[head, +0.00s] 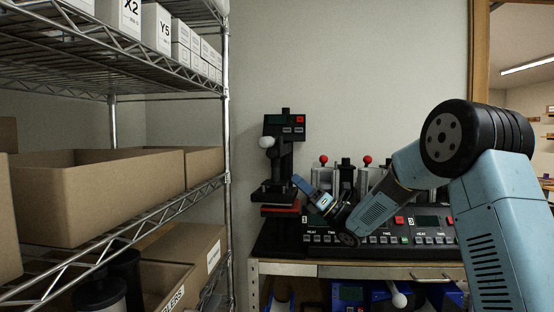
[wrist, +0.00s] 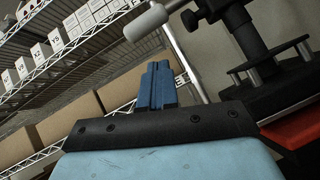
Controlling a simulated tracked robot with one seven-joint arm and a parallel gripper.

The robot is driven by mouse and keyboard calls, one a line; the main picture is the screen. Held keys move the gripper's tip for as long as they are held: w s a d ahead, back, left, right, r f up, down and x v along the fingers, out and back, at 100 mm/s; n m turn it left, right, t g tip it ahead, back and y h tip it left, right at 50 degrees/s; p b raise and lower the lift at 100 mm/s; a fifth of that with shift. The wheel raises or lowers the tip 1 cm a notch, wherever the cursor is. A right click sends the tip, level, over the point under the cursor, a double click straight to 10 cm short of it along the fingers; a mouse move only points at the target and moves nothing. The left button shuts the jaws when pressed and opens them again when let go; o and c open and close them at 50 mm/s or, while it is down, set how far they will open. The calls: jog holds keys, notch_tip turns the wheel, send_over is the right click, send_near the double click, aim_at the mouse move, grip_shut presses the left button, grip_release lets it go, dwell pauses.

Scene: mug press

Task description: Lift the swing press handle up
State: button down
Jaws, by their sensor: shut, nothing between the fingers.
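The swing press (head: 284,160) is a black machine with a control box on top, standing at the left end of the bench. Its handle ends in a white knob (head: 266,142) on the left side below the box. In the wrist view the white handle (wrist: 147,22) is at the top, with the black press body (wrist: 246,40) to its right. My gripper (head: 298,181) is just right of the press's lower part, below the knob's height. In the wrist view its blue fingers (wrist: 155,70) are together and empty, apart from the handle.
Several mug presses with red knobs (head: 367,160) and control panels stand behind and right of my arm. A metal shelf (head: 226,130) with cardboard boxes (head: 95,190) fills the left. The bench edge (head: 350,270) runs below. The wall above the press is clear.

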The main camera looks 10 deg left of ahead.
aim_at(270, 141)
jog(key=a+r+n+g, duration=0.1)
jog(key=a+r+n, duration=0.1)
jog(key=a+r+n+g, duration=0.1)
jog(key=a+r+n, duration=0.1)
jog(key=a+r, duration=0.1)
jog(key=a+r+n+g, duration=0.2)
jog(key=shift+s+a+r+n, duration=0.3)
jog(key=shift+a+r+n, duration=0.05)
jog(key=shift+a+n, duration=0.05)
dwell(0.5)
jog(key=shift+s+r+m+t, duration=0.1)
jog(key=shift+r+m+t, duration=0.35)
jog(key=shift+m+t, duration=0.25)
